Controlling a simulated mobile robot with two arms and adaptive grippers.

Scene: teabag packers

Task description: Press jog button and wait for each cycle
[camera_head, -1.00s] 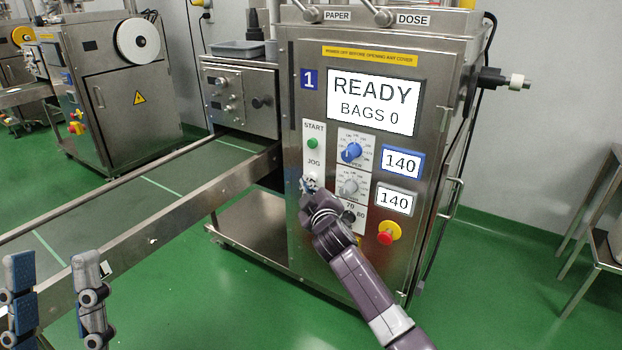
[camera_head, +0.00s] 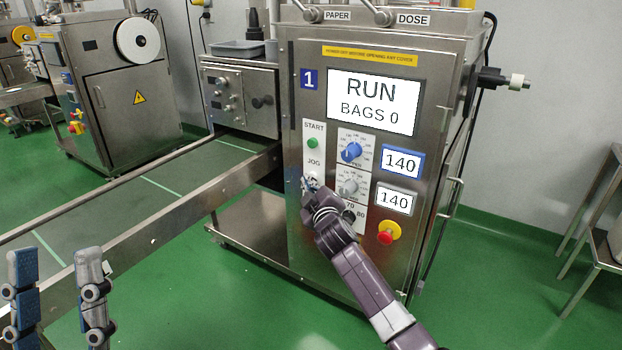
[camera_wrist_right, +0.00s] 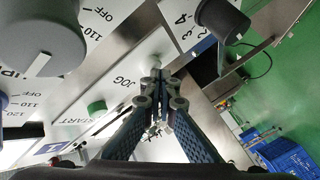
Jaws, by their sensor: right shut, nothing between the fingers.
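The packing machine (camera_head: 360,240) carries a screen (camera_head: 374,101) reading "RUN" and "BAGS 0". The green START button (camera_head: 313,143) sits above the JOG label (camera_head: 314,162). My right gripper (camera_head: 311,182) is shut and empty, its tips at the panel just below the JOG label, covering the jog button in the head view. In the right wrist view, the closed fingertips (camera_wrist_right: 157,75) meet a pale round button (camera_wrist_right: 154,62) beside the JOG label; whether it is pushed in I cannot tell. My left gripper (camera_head: 56,265) is open and empty at the lower left, near the conveyor.
A blue dial (camera_head: 351,151) and a grey dial (camera_head: 348,187) sit right of the buttons. A red emergency stop (camera_head: 386,238) is lower right on the panel. The conveyor (camera_head: 130,200) runs along the left. A second machine (camera_head: 115,85) stands behind.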

